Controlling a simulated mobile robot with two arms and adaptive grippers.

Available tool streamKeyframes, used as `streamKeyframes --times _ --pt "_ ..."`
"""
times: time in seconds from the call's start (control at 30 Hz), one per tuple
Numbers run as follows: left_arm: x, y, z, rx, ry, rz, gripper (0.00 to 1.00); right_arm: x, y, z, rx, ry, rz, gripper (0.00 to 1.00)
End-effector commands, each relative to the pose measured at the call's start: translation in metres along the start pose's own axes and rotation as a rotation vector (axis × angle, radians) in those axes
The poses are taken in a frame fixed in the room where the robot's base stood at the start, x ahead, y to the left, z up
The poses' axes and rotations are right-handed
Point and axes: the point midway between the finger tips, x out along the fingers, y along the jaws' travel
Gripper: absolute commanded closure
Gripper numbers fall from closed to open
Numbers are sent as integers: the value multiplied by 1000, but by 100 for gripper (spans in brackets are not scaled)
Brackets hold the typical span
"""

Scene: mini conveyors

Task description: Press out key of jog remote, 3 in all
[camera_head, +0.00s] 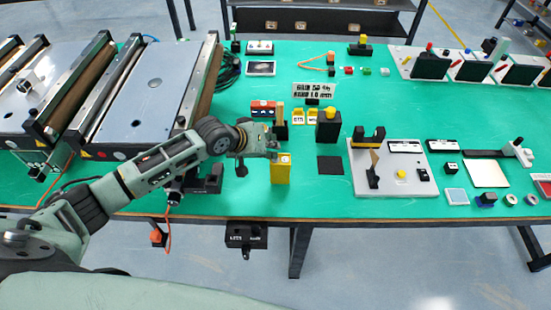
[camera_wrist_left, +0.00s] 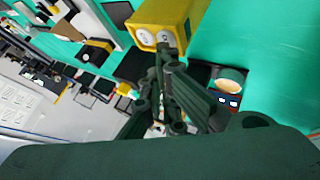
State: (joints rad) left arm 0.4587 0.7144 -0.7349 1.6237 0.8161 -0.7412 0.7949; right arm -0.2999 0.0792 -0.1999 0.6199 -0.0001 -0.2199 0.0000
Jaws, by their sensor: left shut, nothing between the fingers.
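The yellow jog remote (camera_head: 281,172) stands upright near the front edge of the green table in the head view. In the left wrist view the yellow remote (camera_wrist_left: 172,12) shows two round pale keys (camera_wrist_left: 147,37) side by side on its end face. My left gripper (camera_head: 274,152) is shut and empty, right at the top of the remote. In the wrist view the fingertips (camera_wrist_left: 168,50) are at the right-hand key and partly cover it. I cannot tell whether they touch it. The marks on the keys are too small to read. My right gripper is not in view.
Two conveyors (camera_head: 140,92) fill the table's left side. A black box with a yellow top (camera_head: 328,128) and a dark square pad (camera_head: 330,166) are close on the right. A grey plate (camera_head: 410,185) with several parts lies further right. A black box (camera_head: 247,238) hangs at the front edge.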

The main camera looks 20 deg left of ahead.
Motion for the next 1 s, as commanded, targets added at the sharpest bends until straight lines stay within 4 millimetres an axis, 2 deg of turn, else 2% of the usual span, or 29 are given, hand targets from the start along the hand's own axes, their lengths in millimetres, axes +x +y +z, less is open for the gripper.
streamKeyframes --times 0.8,1.0 --pt "5 -4 5 0 -2 -1 100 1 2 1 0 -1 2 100" --pt "2 -2 3 0 -3 -1 100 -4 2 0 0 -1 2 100"
